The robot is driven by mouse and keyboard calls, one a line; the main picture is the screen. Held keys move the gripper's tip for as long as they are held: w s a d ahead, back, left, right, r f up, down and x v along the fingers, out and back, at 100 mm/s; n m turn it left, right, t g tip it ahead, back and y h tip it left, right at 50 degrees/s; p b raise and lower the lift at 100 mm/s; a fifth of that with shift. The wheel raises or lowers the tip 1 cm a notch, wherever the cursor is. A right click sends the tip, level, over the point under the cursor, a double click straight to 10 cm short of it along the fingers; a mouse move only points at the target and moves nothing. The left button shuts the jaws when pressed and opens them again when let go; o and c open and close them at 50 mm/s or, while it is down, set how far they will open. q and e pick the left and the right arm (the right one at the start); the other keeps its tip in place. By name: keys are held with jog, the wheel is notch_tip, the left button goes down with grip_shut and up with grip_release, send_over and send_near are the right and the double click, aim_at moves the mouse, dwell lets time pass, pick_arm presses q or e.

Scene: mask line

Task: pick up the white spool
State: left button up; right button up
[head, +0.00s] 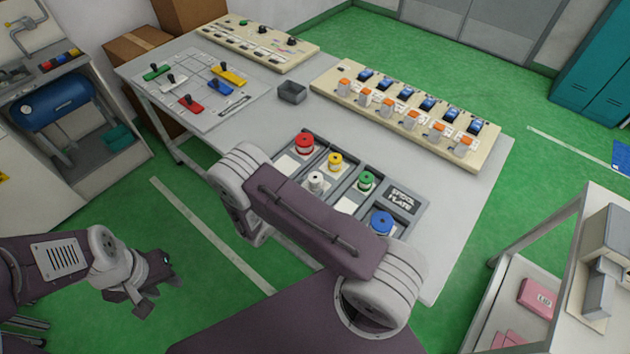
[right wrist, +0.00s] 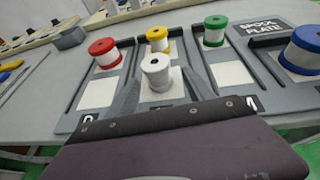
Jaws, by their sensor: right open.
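The white spool (head: 316,181) stands upright on the grey spool plate (head: 405,207), in front of the yellow spool (head: 335,160). In the right wrist view the white spool (right wrist: 155,72) stands at the middle, on a pale square. My right gripper (right wrist: 158,88) is open, with one grey finger on each side of the spool's lower part; I cannot tell whether they touch it. In the head view my right arm hides this gripper. My left gripper (head: 152,290) hangs at lower left, away from the table; its jaw opening is unclear.
Red (head: 304,143), green (head: 366,181) and blue (head: 381,222) spools stand on the plate near the white one. Low dividers run between the lanes. A small grey bin (head: 292,93) and a switch panel (head: 405,115) lie behind. The table's right front is clear.

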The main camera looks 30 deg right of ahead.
aim_at(318, 179)
jog(key=p+x, duration=0.1)
jog(key=x, duration=0.4)
jog(key=shift+w, duration=0.25)
jog(key=shift+r, duration=0.1)
grip_shut()
jog(key=shift+r, duration=0.3)
jog(key=r, duration=0.2)
jog(key=s+r, duration=0.1)
jog(key=r, duration=0.1)
jog(key=shift+d, duration=0.25)
jog(key=s+d+r+b, duration=0.1)
jog(key=s+d+r, duration=0.3)
jog(key=s, duration=0.5)
notch_tip(318, 179, up, 2)
jog(key=shift+s+d+r, duration=0.2)
jog(key=shift+s+d, duration=0.05)
jog(key=shift+d, duration=0.1)
